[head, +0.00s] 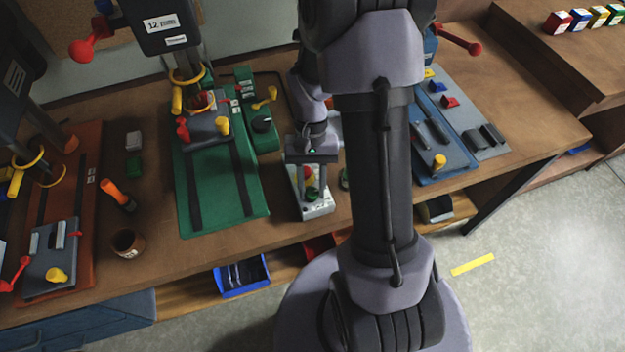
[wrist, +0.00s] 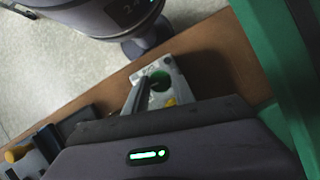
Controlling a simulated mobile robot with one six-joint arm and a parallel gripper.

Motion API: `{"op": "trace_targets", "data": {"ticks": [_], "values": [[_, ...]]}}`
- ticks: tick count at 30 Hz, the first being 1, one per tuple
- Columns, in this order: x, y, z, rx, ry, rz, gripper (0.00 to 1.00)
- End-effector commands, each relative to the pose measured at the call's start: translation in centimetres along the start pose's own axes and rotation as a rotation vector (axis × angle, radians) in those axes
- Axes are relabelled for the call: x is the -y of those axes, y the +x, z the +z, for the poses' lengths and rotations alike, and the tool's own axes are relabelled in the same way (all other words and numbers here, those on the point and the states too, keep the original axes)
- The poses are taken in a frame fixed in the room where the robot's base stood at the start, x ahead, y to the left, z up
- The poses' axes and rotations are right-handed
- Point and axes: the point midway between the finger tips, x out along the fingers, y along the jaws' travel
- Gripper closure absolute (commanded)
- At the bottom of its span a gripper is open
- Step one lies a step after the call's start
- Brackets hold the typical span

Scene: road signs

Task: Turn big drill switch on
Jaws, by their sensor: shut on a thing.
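A light grey switch box (head: 316,210) lies at the front edge of the wooden bench, below my arm. It carries red, yellow and green parts. My gripper (head: 311,190) points down over this box, with its two fingers close together. In the wrist view, the box (wrist: 150,68) has a round green switch knob (wrist: 158,79) on top, and a yellow part beside it. My gripper (wrist: 156,92) is shut on the green knob, as far as the small view shows. The fingers hide part of the box, and the knob's exact setting cannot be read.
A drill press with a green base (head: 215,195) stands to the left, with a green control box (head: 262,128) beside it. An orange-based drill (head: 82,262) is farther left. A blue-based machine (head: 455,150) is right. A small brown cup (head: 128,242) stands near the front edge.

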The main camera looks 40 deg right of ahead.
Motion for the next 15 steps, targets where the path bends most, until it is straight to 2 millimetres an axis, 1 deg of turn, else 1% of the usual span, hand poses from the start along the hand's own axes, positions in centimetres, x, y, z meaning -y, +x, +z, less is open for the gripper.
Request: {"op": "trace_targets", "data": {"ticks": [1,6,15], "values": [[0.08,-0.31,0.16,0.001,-0.04,0.017,1.0],[0.18,-0.27,0.12,0.0,-0.183,0.076,1.0],[0.3,-0.17,0.11,0.0,-0.388,0.161,1.0]]}}
